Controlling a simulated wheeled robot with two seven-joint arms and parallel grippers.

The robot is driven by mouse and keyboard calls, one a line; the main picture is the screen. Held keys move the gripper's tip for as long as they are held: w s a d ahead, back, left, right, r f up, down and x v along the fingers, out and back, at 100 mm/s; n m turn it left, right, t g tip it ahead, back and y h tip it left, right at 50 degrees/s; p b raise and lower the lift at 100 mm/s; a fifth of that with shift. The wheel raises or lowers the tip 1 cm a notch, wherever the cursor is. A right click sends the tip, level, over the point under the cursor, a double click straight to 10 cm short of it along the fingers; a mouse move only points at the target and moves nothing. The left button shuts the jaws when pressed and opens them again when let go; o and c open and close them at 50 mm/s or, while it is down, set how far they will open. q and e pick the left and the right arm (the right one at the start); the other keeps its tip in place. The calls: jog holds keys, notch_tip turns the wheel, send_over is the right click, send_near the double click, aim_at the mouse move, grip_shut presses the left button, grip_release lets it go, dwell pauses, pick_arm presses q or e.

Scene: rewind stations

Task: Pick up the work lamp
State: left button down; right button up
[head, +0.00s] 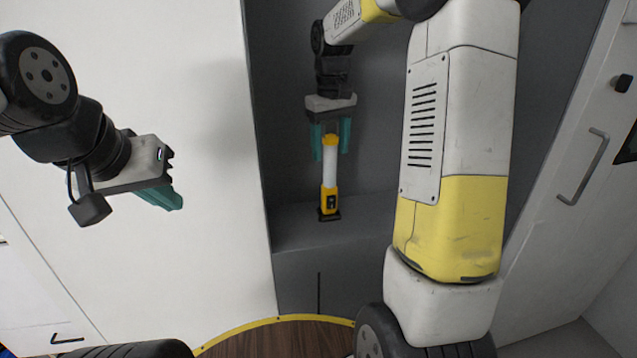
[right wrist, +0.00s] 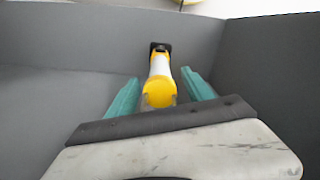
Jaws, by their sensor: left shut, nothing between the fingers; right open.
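The work lamp (head: 329,172) is yellow with a white tube and a dark base. It stands upright on a grey ledge in a recess in the head view. In the right wrist view the lamp (right wrist: 160,72) lies between the teal fingers, its yellow top nearest the camera. My right gripper (head: 330,143) is open, pointing down over the lamp, with one finger on either side of its top; I cannot tell whether they touch it. My left gripper (head: 172,197) is shut and empty at the left, in front of a white panel, well away from the lamp.
The grey ledge (head: 290,228) is bare around the lamp, with grey recess walls close behind and beside it. A white panel (head: 200,120) borders the recess on the left. A white door with a handle (head: 583,165) stands at the right. A wooden floor (head: 280,340) with a yellow edge lies below.

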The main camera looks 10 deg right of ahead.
jog(key=shift+f, duration=0.4)
jog(key=shift+c, duration=0.2)
grip_shut()
jog(key=shift+r, duration=0.1)
dwell(0.9)
